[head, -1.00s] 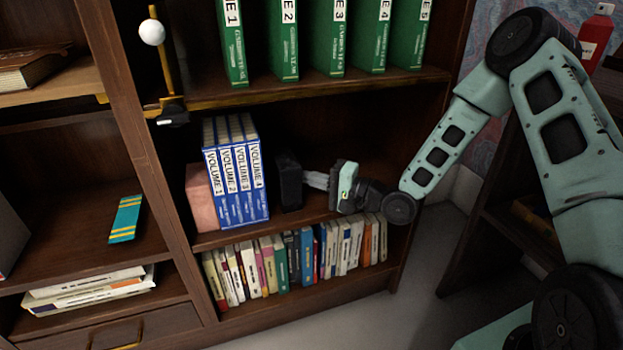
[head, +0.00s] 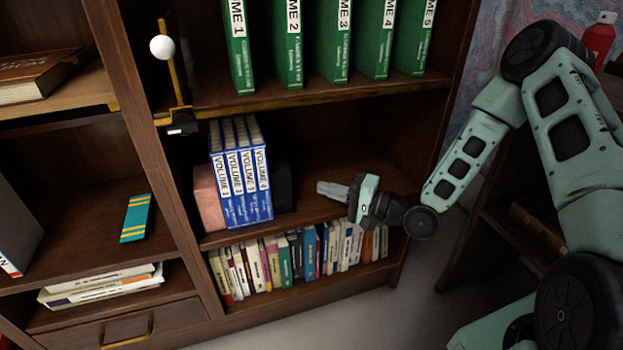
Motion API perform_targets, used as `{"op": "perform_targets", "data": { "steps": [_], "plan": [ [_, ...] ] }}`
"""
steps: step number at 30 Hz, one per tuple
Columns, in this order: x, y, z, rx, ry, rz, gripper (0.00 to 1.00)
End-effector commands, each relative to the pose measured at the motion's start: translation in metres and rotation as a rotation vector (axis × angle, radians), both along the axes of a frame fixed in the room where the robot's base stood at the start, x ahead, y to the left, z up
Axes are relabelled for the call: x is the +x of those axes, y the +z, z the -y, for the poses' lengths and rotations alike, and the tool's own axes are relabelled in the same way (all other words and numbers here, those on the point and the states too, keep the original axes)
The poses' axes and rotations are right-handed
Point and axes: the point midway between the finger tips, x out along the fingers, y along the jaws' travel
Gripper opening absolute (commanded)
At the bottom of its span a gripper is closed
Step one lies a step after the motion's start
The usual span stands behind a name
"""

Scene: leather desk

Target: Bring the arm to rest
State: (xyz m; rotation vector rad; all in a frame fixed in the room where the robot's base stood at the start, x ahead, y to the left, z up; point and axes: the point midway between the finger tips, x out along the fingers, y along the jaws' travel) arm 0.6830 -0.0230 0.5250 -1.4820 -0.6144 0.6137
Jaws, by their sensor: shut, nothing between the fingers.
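My gripper (head: 322,188) is shut and empty. It points left over the middle shelf (head: 315,215), at the right of the blue volumes, with clear space between. My arm (head: 455,172) reaches in from the right, bent at a high elbow. The blue volumes 1 to 4 (head: 242,186) stand upright in a row. A pink block (head: 205,198) stands at their left, and a black block (head: 283,188) at their right, partly hidden behind them.
Green volumes (head: 338,45) stand on the shelf above. A row of mixed books (head: 268,264) fills the shelf below. A lamp with a white ball (head: 162,47) is at the upright on the left. A teal book (head: 136,218) lies in the left bay. A red bottle (head: 598,42) is at far right.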

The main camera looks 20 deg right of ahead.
Motion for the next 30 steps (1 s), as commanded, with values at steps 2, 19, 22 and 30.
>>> {"op": "perform_targets", "data": {
  "steps": [2, 19, 22, 30],
  "plan": [
    [-0.012, 0.002, 0.013, 0.000, -0.003, -0.004, 0.00],
    [-0.035, -0.002, 0.029, -0.074, 0.025, -0.004, 0.00],
    [-0.032, -0.006, 0.011, -0.248, 0.079, -0.013, 0.00],
    [-0.046, -0.005, -0.034, -0.933, 0.316, -0.028, 0.00]
  ]
}}
